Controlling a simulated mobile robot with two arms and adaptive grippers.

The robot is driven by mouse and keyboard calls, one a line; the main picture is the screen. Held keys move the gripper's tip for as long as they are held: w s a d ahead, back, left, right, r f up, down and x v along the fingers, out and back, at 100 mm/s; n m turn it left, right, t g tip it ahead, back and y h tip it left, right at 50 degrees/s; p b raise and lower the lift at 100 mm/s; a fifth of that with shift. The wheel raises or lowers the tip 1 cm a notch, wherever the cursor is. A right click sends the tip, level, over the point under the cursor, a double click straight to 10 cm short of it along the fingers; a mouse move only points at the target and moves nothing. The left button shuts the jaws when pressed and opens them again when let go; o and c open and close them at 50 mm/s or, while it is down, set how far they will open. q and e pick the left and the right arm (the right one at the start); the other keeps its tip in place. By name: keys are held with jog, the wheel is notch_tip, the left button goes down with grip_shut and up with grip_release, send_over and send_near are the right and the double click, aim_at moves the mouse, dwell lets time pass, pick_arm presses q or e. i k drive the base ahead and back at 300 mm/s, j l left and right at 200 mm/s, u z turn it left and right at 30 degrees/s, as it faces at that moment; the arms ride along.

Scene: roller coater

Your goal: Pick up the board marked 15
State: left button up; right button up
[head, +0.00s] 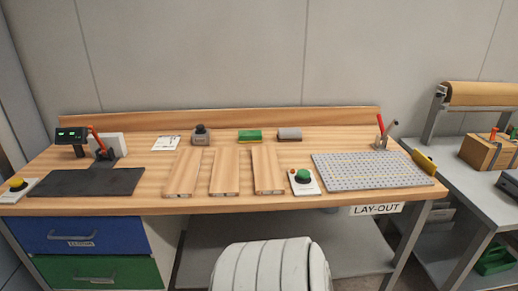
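Three flat wooden boards lie side by side on the wooden workbench (140,201): a left board (183,172), a middle board (224,172) and a right board (267,170). Their near ends are close to the bench's front edge, with narrow gaps between them. Small dark marks show on the near ends, too small to read, so I cannot tell which one is marked 15. Neither of my grippers is in view.
A dark mat (85,183) lies left of the boards. Drawers (80,236) are below left.

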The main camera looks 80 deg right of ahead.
aim_at(224, 182)
jog(key=z, duration=2.35)
jog(key=i+j+z, duration=0.1)
jog(key=i+j, duration=0.15)
jog(key=j, duration=0.15)
